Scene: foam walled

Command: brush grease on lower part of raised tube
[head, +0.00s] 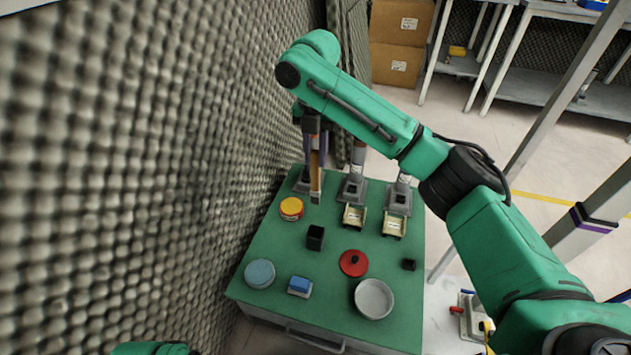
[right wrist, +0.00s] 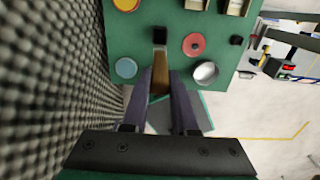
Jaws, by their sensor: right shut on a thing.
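My right gripper (head: 313,140) points down over the back left of the green table (head: 335,240). The brush also shows between the two dark fingers in the right wrist view (right wrist: 160,78). A red pot with yellow top (head: 291,207) stands front left of the brush. My left gripper is out of view.
A grey foam wall (head: 150,180) rises close along the table's left side.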

